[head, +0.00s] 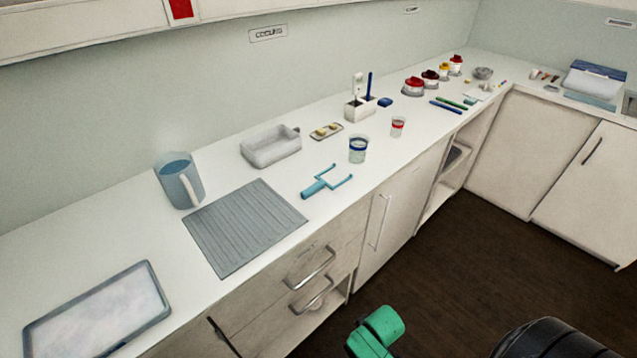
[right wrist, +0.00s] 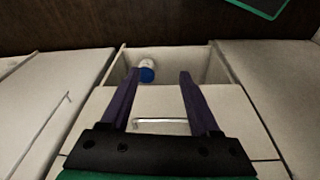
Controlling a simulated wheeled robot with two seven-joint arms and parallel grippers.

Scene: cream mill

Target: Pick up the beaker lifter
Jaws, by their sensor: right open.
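The beaker lifter (head: 325,182) is a light blue two-pronged fork with a thick handle. In the head view it lies flat on the white counter, right of the grey ribbed mat, with its prongs pointing right. My right gripper (right wrist: 160,72) has two purple fingers spread apart with nothing between them. In the right wrist view it faces the cabinet fronts below the counter, and the lifter does not show there. A green part of mine shows low in the head view, in front of the cabinets. My left gripper is in neither view.
Near the lifter are a blue-banded beaker (head: 358,150), a white tray (head: 271,147), the ribbed mat (head: 243,228) and a blue jug (head: 179,181). Drawer handles (head: 311,268) stick out below the counter edge. A blue-ended container (right wrist: 147,72) lies in an open compartment.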

